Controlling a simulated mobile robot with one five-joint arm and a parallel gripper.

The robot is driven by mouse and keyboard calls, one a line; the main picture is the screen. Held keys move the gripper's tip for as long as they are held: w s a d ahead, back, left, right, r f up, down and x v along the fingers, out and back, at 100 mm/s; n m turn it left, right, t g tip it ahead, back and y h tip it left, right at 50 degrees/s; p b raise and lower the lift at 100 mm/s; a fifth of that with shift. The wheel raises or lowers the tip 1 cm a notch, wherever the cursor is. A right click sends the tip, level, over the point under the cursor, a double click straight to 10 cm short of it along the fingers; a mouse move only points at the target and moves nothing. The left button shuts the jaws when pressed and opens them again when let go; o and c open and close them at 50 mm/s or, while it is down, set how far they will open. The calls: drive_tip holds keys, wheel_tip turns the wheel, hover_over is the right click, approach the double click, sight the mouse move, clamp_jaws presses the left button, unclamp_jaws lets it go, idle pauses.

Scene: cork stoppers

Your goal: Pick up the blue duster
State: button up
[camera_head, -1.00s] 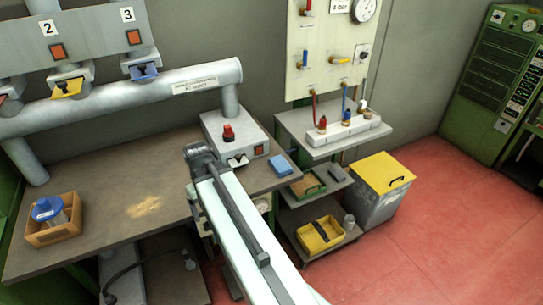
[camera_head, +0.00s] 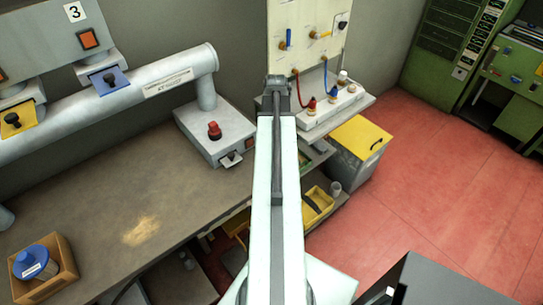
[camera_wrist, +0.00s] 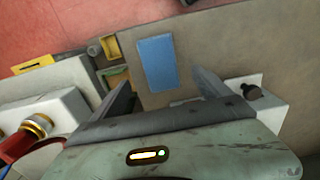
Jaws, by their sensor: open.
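The blue duster is a flat blue rectangle (camera_wrist: 158,63) lying on the brown-grey bench top (camera_wrist: 210,45) near its edge in the wrist view. My gripper (camera_wrist: 163,82) is open and empty, its two dark fingers spread wide below the duster in the picture. The duster lies between and beyond the fingertips, with a gap on both sides. I cannot tell the exact height of the fingers above it. In the head view my arm covers the duster and the fingers.
A grey box with a red button (camera_head: 214,131) stands on the bench beside my arm. To the right are a shelf with a white socket strip (camera_head: 322,117) and a yellow-lidded bin (camera_head: 360,145). A wooden box (camera_head: 62,283) and sawdust (camera_head: 141,230) are at left.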

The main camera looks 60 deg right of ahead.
wheel_tip(320, 180, down, 7)
drive_tip(key=b, duration=0.5)
drive_tip(key=shift+r+b, duration=0.15)
drive_tip(key=shift+b, duration=0.2)
drive_tip(key=shift+s+r, duration=0.1)
drive_tip(key=shift+r, duration=0.05)
drive_tip(key=c, duration=1.4)
wheel_tip(320, 180, up, 10)
drive_tip(key=p, duration=1)
drive_tip(key=shift+r, duration=0.1)
drive_tip(key=shift+c, duration=0.2)
drive_tip(key=o, duration=0.6)
drive_tip(key=c, duration=0.4)
drive_tip(key=shift+c, duration=0.2)
